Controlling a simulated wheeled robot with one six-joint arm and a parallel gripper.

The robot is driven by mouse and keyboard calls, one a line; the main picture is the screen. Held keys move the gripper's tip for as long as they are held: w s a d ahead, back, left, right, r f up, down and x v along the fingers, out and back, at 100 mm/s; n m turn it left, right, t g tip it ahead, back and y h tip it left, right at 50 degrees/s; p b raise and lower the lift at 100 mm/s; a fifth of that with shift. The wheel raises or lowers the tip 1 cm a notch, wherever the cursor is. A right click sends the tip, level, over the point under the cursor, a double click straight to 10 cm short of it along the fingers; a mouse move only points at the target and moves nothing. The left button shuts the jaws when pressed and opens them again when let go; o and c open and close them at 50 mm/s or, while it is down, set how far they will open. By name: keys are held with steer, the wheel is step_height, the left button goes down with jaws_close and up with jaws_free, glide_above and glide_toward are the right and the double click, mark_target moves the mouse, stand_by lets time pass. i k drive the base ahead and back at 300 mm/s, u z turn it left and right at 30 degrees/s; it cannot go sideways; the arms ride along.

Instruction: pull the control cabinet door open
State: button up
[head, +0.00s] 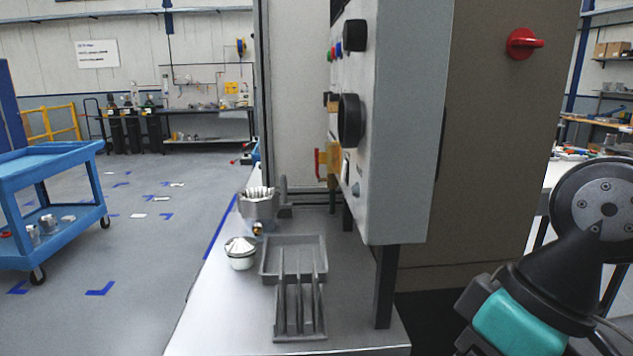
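A tall grey-brown cabinet (490,140) stands right of centre, behind the bench. A red rotary handle (523,43) sits high on its face, with its lever pointing right. The cabinet's face looks flat, and no gap shows at its right edge. Its left part is hidden behind a light grey control box (395,140). My arm shows at the lower right, in front of the cabinet's right side. My gripper is outside the picture, so I cannot see its fingers.
The control box, with black knobs and coloured buttons, stands on legs on a metal bench (215,325). A slotted grey tray (285,240), a metal part (257,203) and a white-and-silver part (240,256) are there.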

mark_target(501, 115)
steer(key=u, duration=1.05)
steer(key=k, duration=0.55)
steer(key=z, duration=1)
